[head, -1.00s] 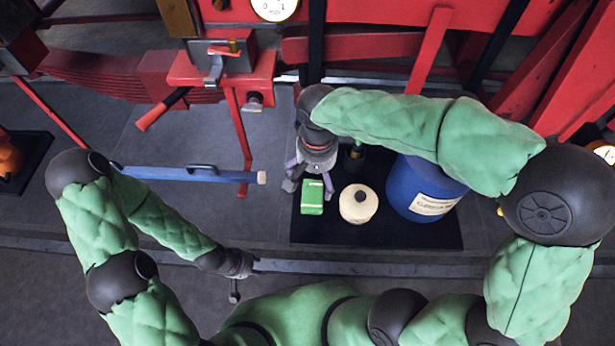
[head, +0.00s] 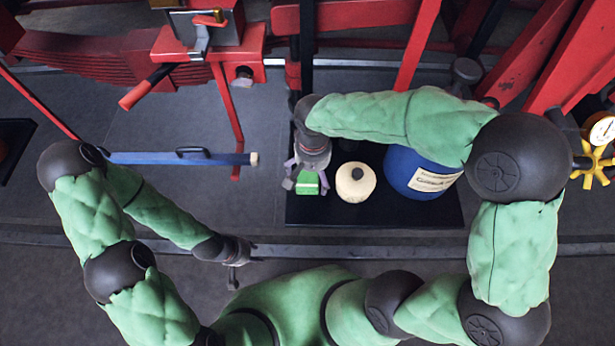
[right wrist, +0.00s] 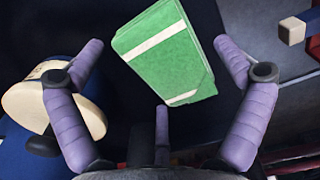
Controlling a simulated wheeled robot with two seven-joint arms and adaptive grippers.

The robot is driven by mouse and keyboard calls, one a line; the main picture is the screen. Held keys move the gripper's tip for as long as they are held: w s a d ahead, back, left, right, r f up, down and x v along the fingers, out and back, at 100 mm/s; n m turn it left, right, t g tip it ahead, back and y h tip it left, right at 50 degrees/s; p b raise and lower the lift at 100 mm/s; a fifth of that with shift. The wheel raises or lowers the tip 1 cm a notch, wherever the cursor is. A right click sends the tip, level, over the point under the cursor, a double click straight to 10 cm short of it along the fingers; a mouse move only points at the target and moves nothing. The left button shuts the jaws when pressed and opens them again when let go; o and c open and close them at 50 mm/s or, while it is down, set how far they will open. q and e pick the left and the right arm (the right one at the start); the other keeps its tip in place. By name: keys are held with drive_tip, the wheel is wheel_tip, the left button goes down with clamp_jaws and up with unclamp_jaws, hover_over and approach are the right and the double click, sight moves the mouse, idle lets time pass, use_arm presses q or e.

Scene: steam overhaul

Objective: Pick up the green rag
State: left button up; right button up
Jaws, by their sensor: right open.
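The green rag (head: 308,184) is a folded green cloth with white stripes. It lies on the black mat (head: 390,211), left of the cream round container. My right gripper (head: 306,186) is over the rag in the head view and hides part of it. In the right wrist view the rag (right wrist: 165,52) sits beyond and between the spread purple fingers of the right gripper (right wrist: 162,70), which is open and empty. My left gripper (head: 234,274) is at the lower middle, well away from the rag; its fingers are too small to read.
The cream container (head: 355,182) and a blue drum (head: 420,175) stand right of the rag. A blue bar (head: 180,158) with a handle lies to the left. Red machinery (head: 360,45) fills the back.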

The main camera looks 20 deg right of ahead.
sight(311, 175)
drive_tip(key=shift+f, duration=0.1)
drive_tip(key=c, duration=1.1)
drive_tip(key=shift+c, duration=0.2)
drive_tip(key=shift+r, duration=0.4)
drive_tip(key=r, duration=0.1)
drive_tip(key=r+p, duration=0.1)
drive_tip(key=r, duration=0.1)
drive_tip(key=shift+s+a+r+p, duration=0.15)
drive_tip(key=shift+s+r+p, duration=0.05)
drive_tip(key=shift+p, duration=0.1)
drive_tip(key=s+a+r+p, duration=0.1)
drive_tip(key=s+a+r, duration=0.1)
drive_tip(key=s+r, duration=0.1)
drive_tip(key=s+a+r+p, duration=0.1)
drive_tip(key=s+a+r, duration=0.1)
drive_tip(key=s, duration=0.3)
drive_tip(key=s+a+r+p, duration=0.1)
drive_tip(key=s+a+r, duration=0.1)
drive_tip(key=s+r, duration=0.1)
drive_tip(key=shift+s+a+r+p, duration=0.15)
drive_tip(key=shift+s+r+p, duration=0.25)
drive_tip(key=shift+s, duration=0.1)
